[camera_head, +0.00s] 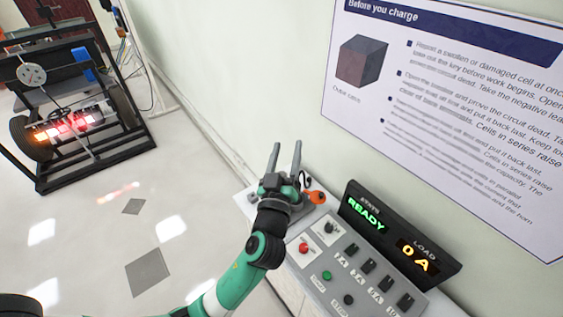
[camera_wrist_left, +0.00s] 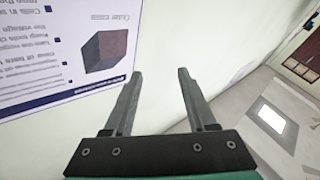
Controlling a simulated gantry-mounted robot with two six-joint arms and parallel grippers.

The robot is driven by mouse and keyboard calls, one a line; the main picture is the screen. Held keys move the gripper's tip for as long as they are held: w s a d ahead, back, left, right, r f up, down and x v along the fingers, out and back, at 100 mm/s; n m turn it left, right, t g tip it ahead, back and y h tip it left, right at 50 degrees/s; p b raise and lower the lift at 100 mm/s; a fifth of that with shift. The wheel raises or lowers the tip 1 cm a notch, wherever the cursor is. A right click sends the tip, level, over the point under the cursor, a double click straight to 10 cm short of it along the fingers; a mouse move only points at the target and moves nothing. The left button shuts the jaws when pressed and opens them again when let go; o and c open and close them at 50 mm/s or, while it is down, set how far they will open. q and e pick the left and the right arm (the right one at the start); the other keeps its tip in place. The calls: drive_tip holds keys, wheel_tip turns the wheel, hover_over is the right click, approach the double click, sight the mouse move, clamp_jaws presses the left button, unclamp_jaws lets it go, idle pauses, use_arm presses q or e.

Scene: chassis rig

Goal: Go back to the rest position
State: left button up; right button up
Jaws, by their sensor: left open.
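My left gripper (camera_head: 285,158) is raised above the left end of the control console (camera_head: 318,262), in front of the wall. Its two fingers are apart with nothing between them. The left wrist view shows the same open fingers (camera_wrist_left: 158,85), with the pale wall behind them. My right gripper is in neither view.
The console has buttons, switches and a display (camera_head: 400,235) reading READY and 0 A. An orange knob-like object (camera_head: 317,197) sits beside the gripper. A poster (camera_head: 450,110) hangs on the wall. A black-framed chassis rig (camera_head: 75,110) stands at upper left. Floor between is clear.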

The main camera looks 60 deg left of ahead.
use_arm(q)
drive_tip(key=shift+s+r, duration=0.1)
drive_tip(key=shift+r, duration=0.75)
drive_tip(key=w+d+r+n+t, duration=0.1)
drive_tip(key=d+r+t, duration=0.25)
drive_tip(key=r, duration=0.65)
drive_tip(key=d+r+n+t, duration=0.15)
drive_tip(key=d+r, duration=0.25)
drive_tip(key=r, duration=0.6)
drive_tip(key=s+d+r+m+t+h, duration=0.4)
drive_tip(key=d+r+m+h, duration=0.3)
drive_tip(key=m+h, duration=0.15)
drive_tip(key=s+d+r+m+t+h, duration=0.3)
drive_tip(key=d+r+m+t+h, duration=0.2)
drive_tip(key=d+r+m+h, duration=0.3)
wheel_tip(320, 180, up, 20)
drive_tip(key=a+p, duration=0.1)
drive_tip(key=p, duration=2)
drive_tip(key=shift+a+f+g+p, duration=0.15)
drive_tip(key=shift+a+g+p, duration=0.15)
